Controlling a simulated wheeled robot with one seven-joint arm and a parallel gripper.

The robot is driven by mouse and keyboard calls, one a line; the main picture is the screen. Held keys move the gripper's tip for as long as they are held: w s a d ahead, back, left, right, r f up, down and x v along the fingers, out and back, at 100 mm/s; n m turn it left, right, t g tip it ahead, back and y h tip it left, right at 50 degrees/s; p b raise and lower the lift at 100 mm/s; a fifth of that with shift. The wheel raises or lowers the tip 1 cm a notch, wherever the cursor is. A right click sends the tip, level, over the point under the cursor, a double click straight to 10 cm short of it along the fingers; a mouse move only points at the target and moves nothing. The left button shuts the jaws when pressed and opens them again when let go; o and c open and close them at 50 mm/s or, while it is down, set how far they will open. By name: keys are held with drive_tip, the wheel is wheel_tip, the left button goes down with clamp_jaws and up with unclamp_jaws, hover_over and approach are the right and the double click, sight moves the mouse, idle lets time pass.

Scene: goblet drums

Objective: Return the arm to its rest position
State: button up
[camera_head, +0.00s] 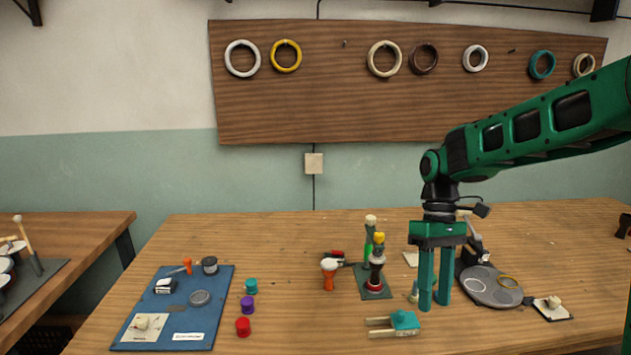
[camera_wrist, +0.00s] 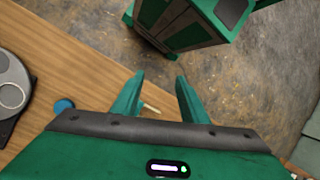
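My green arm (camera_head: 545,122) reaches in from the right, over the table, in the head view. My gripper (camera_head: 434,302) points down over the right half of the table. Its two green fingers are apart with a gap between them. The wrist view also shows the fingers of my gripper (camera_wrist: 160,82) spread. A small pale peg-like piece (camera_wrist: 150,108) shows between them, apparently beyond them, and I see no grip on it. The gripper looks empty. Its exact height above the table is hard to tell.
Near the fingers are a teal clamp-like block (camera_head: 404,320), a grey round plate (camera_head: 491,287) and a small goblet drum stack (camera_head: 376,270). An orange goblet drum (camera_head: 329,275) and blue mat (camera_head: 170,318) lie left. The wooden table's (camera_head: 290,240) back left is clear.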

drive_tip(key=s+d+m+t, duration=0.2)
drive_tip(key=s+d+m, duration=0.4)
drive_tip(key=s, duration=0.5)
drive_tip(key=s+d+m+t, duration=0.2)
drive_tip(key=s+d+m, duration=0.4)
drive_tip(key=s+d, duration=0.4)
drive_tip(key=shift+s+d+t, duration=0.4)
drive_tip(key=shift+s, duration=0.45)
drive_tip(key=shift+w+f+h, duration=0.3)
drive_tip(key=shift+w, duration=0.3)
drive_tip(key=shift+c, duration=1.1)
drive_tip(key=shift+a, duration=0.1)
